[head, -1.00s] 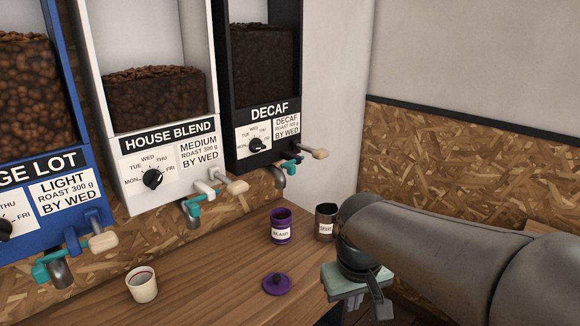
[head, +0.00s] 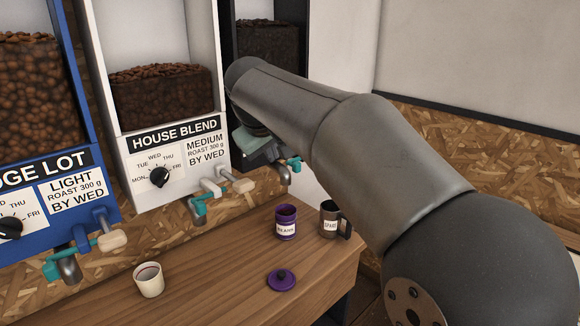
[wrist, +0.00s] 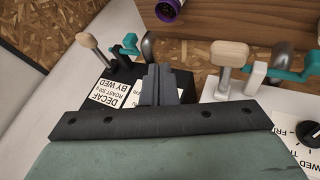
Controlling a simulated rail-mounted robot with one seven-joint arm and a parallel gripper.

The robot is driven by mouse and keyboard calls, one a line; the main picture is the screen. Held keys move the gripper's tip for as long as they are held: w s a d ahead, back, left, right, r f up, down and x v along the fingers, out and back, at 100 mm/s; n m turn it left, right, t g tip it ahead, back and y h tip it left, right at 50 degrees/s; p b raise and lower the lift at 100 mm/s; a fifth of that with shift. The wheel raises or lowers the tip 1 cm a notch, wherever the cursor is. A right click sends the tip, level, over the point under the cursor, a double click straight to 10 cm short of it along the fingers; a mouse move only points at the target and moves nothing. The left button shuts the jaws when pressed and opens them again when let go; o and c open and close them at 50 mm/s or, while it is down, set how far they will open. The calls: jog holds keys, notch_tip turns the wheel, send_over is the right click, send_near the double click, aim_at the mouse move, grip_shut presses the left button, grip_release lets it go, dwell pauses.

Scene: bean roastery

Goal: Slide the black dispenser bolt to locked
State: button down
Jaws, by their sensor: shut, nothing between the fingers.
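The black DECAF dispenser (head: 231,48) is mostly hidden behind my arm in the head view. Its white label shows upside down in the wrist view (wrist: 122,93). Its teal bolt (head: 294,163) shows at the lower front, and in the wrist view (wrist: 127,45) between a wooden-knobbed lever (wrist: 84,41) and a metal spout (wrist: 148,46). My gripper (wrist: 157,68) is shut and empty, its dark fingers over the dispenser's front beside the bolt in the picture. Contact cannot be told. The gripper's green body (head: 258,147) shows in the head view, fingertips hidden.
The white HOUSE BLEND dispenser (head: 187,161) stands left, with its own teal bolt and wooden-knobbed lever (head: 242,185) close by. A blue dispenser (head: 80,215) is farther left. A purple canister (head: 286,224), its lid (head: 282,280), a dark mug (head: 330,220) and a white cup (head: 149,281) are on the counter.

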jog(key=shift+f, duration=0.1)
jog(key=w+d+f+p, duration=0.2)
jog(key=w+d+f, duration=0.1)
jog(key=w+f, duration=0.4)
jog(key=shift+w+d+f+p, duration=0.3)
jog(key=shift+w+f, duration=0.1)
jog(key=shift+w, duration=0.55)
jog(key=shift+a, duration=0.1)
